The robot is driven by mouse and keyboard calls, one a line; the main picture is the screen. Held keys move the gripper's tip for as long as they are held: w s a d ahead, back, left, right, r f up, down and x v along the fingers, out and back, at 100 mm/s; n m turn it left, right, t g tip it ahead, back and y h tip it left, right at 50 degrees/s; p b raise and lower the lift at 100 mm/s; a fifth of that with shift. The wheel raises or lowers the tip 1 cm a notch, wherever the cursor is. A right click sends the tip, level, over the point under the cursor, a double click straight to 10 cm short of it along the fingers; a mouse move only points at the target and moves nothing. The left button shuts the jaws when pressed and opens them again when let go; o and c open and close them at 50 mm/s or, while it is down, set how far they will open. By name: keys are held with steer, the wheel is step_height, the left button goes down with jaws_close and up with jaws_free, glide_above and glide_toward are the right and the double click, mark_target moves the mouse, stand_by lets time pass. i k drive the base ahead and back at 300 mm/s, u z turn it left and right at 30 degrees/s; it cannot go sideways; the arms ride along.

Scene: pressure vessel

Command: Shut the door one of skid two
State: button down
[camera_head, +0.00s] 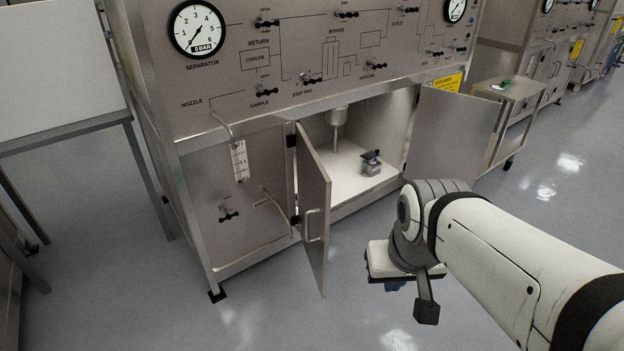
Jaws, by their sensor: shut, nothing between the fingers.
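The skid (300,50) is a steel cabinet with a gauge, a line diagram and several black valve handles. Its lower compartment stands open. The left door (314,215) is hinged on the left of the opening and swung outward, with a bar handle on its face. The right door (452,130) is hinged on the right and also swung wide open. No door or skid number is readable. My gripper (426,312) is shut and empty, pointing down above the floor in front of the opening, to the right of the left door and apart from both doors.
Inside the compartment are a vertical pipe and a small metal container (371,165) on the white floor. A cart (512,92) stands right of the right door. A grey table (60,140) stands at the left. The floor in front is clear.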

mark_target(314, 183)
steer(key=i, duration=1.5)
steer(key=z, duration=0.05)
